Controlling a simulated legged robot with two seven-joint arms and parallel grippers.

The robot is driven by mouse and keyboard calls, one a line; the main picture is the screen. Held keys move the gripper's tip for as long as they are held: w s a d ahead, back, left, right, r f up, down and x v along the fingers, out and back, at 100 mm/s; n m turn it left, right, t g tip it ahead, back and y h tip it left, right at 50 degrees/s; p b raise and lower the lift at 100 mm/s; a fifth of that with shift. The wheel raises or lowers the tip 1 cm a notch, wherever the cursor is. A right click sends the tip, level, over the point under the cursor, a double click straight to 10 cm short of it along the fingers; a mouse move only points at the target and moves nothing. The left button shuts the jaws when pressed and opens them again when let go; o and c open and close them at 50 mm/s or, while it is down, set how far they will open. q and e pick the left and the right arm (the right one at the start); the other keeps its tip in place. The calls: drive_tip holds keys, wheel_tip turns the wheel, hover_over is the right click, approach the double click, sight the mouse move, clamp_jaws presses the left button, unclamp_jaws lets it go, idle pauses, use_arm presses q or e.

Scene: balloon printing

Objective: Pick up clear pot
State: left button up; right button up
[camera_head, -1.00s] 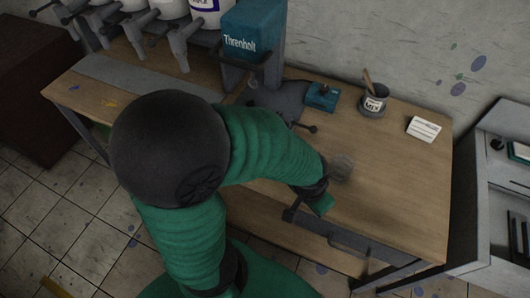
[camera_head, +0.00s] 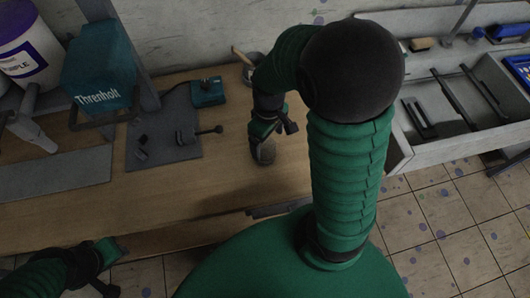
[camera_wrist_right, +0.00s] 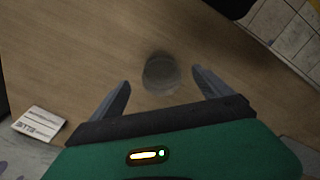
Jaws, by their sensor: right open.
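The clear pot (camera_head: 263,152) is a small, see-through round vessel on the wooden table. It also shows in the right wrist view (camera_wrist_right: 161,74), between and just beyond my spread fingers. My right gripper (camera_head: 272,136) is at the pot in the head view. In the right wrist view it is open, with one finger to each side of the pot and gaps between. I cannot tell its exact height over the table. My left gripper (camera_head: 105,272) is low at the left, by the table's front edge, away from the pot. Its jaws are unclear.
A small blue box (camera_head: 207,92) and a cup (camera_head: 240,62), partly behind my arm, are at the back. A white card (camera_wrist_right: 38,124) lies near.

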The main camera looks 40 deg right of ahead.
hover_over(264, 152)
drive_tip(key=f, duration=0.5)
drive_tip(key=shift+s+a, duration=0.3)
drive_tip(key=shift+s, duration=0.1)
drive_tip(key=f, duration=0.1)
drive_tip(key=a+f, duration=0.1)
drive_tip(key=s+f+b, duration=0.1)
drive_tip(key=shift+a+f, duration=0.15)
drive_tip(key=shift+w+d+f, duration=0.15)
drive_tip(key=shift+w+d, duration=0.05)
drive_tip(key=shift+d, duration=0.25)
drive_tip(key=shift+d+f, duration=0.1)
drive_tip(key=shift+d, duration=0.2)
drive_tip(key=c, duration=0.5)
drive_tip(key=shift+s+a, duration=0.1)
drive_tip(key=shift+a, duration=0.05)
drive_tip(key=c, duration=0.5)
drive_tip(key=shift+a+r, duration=0.2)
drive_tip(key=shift+a, duration=0.2)
drive_tip(key=c, duration=0.4)
use_arm(q)
drive_tip(key=shift+w+a+f, duration=0.3)
drive_tip(key=shift+w+f, duration=0.55)
drive_tip(key=shift+f, duration=0.05)
drive_tip(key=shift+d, duration=0.15)
use_arm(e)
drive_tip(key=shift+d, duration=0.15)
